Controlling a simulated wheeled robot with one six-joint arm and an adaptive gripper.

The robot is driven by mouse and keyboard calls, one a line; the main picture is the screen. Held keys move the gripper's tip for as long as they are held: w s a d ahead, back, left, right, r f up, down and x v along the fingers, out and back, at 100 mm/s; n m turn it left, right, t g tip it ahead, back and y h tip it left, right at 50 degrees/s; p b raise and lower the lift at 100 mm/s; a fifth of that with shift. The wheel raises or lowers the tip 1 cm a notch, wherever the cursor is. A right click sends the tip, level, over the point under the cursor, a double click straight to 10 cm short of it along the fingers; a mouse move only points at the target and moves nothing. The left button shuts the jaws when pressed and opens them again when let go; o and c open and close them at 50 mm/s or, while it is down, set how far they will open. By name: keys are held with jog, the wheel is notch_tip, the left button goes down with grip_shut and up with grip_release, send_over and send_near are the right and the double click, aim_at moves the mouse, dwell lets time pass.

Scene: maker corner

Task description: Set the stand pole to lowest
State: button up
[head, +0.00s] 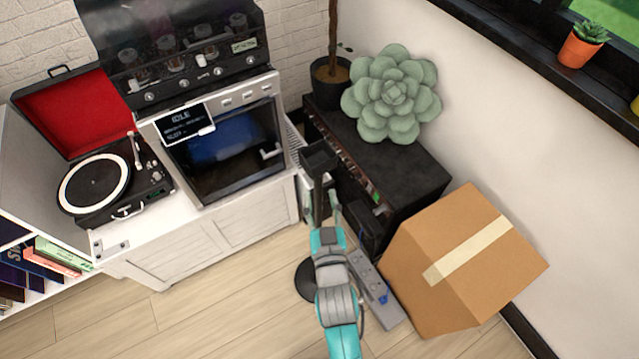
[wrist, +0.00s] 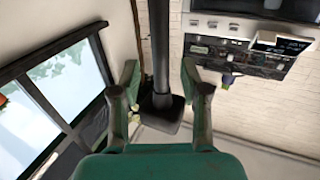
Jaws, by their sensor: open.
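The stand shows in the head view as a dark block-like top (head: 320,158) and a round black base (head: 309,282) on the floor; my arm hides much of what lies between. In the wrist view a dark upright pole (wrist: 160,45) runs down to a black block (wrist: 161,112). My gripper (head: 322,205) is just below the dark top in the head view. In the wrist view my gripper (wrist: 160,78) is open, with one finger to each side of the pole. I cannot tell whether either finger touches it.
A cardboard box (head: 450,265) and a grey power strip (head: 370,290) lie right of my arm. A black cabinet (head: 405,165) bearing a succulent (head: 392,95) stands behind. A white cabinet (head: 200,245) with a turntable (head: 95,185) and oven is left. Floor at front left is clear.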

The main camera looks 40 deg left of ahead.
aim_at(319, 189)
jog(key=shift+x, duration=2.35)
grip_shut()
